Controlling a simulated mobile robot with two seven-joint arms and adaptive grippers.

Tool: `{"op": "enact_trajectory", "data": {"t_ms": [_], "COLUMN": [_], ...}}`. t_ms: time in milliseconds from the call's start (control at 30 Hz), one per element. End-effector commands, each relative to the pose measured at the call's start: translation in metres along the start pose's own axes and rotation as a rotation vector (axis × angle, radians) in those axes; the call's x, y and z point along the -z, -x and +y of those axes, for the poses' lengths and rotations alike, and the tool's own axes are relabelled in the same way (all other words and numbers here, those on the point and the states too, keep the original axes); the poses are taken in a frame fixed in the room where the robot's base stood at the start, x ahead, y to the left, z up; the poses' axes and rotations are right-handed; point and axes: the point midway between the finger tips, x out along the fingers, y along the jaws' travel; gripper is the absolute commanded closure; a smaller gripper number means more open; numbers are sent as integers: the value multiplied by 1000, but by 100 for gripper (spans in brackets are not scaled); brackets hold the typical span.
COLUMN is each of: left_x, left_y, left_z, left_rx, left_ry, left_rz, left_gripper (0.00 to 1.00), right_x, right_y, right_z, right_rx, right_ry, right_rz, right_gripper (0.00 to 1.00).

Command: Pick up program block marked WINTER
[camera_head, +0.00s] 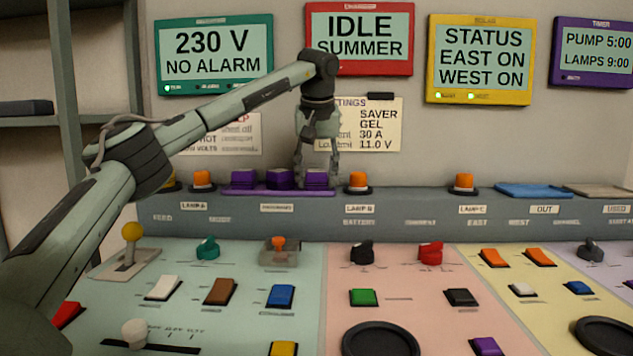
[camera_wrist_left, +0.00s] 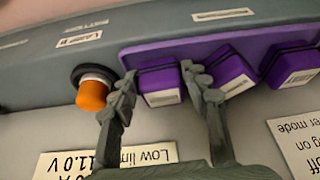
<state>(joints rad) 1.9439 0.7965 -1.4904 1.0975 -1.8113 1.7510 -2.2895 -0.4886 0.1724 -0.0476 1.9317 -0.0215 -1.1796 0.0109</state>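Three purple program blocks stand in a row on a purple tray (camera_head: 285,193) on the grey ledge: a left block (camera_head: 243,179), a middle block (camera_head: 279,179) and a right block (camera_head: 316,180). The left wrist view shows them reversed, with the right block (camera_wrist_left: 160,84) nearest the orange lamp. Their white labels are too small to read, so I cannot tell which is WINTER. My left gripper (camera_head: 317,171) points down over the right block. Its open fingers (camera_wrist_left: 159,80) stand on either side of that block. My right gripper is out of view.
Orange lamp buttons (camera_head: 358,181) (camera_head: 203,180) stand on the ledge on either side of the tray. A blue tray (camera_head: 537,190) lies farther right. The sloped panel in front carries several switches and levers. A red-framed screen (camera_head: 359,38) reads IDLE SUMMER.

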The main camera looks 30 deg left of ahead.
Motion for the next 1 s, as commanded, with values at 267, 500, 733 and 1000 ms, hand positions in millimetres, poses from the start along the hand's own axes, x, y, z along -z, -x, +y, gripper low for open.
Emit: {"op": "enact_trajectory", "data": {"t_ms": [267, 500, 733, 1000], "left_x": [0, 0, 7, 13], "left_y": [0, 1, 18, 56], "left_z": [0, 0, 1, -26], "left_rx": [0, -1, -2, -2], "left_ry": [0, 0, 0, 3], "left_rz": [0, 1, 2, 2], "left_gripper": [90, 90, 90, 90], "right_x": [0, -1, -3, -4], "right_y": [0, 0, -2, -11], "right_z": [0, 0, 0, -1], "right_rx": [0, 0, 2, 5], "right_ry": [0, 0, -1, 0], "right_rz": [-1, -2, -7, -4], "right_gripper": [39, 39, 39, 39]}}
